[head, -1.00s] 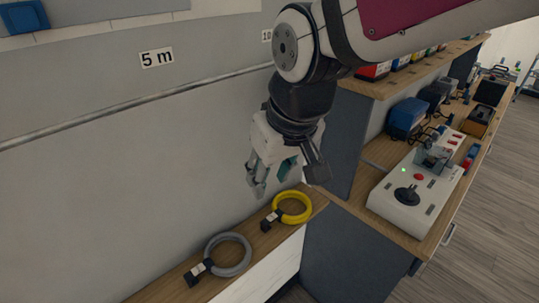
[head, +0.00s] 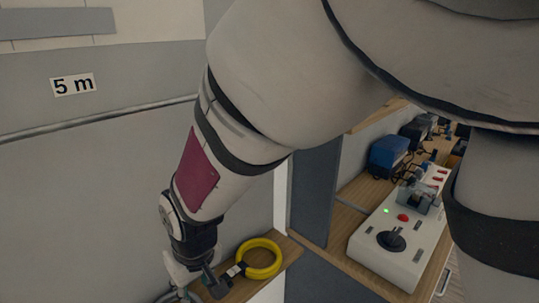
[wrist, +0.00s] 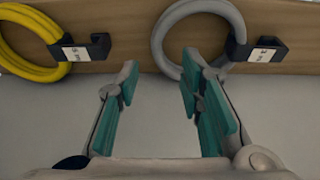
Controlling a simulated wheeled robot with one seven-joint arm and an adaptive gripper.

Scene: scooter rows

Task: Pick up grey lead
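The grey lead (wrist: 165,38) is a coiled ring lying on a narrow wooden shelf, with a black labelled clip (wrist: 262,52) at its right side in the wrist view. My gripper (wrist: 158,75) is open, its teal-padded fingers apart. The right finger overlaps the lower part of the grey ring in the picture, while the left fingertip is left of it. In the head view my gripper (head: 185,290) is at the bottom edge, and the grey lead there is mostly hidden or cut off.
A yellow lead (head: 262,258) with a black clip lies beside it on the shelf (wrist: 115,58). A grey wall with a "5 m" label (head: 73,84) rises behind. A control box with a joystick (head: 390,240) and blue box (head: 388,155) stand on the right bench.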

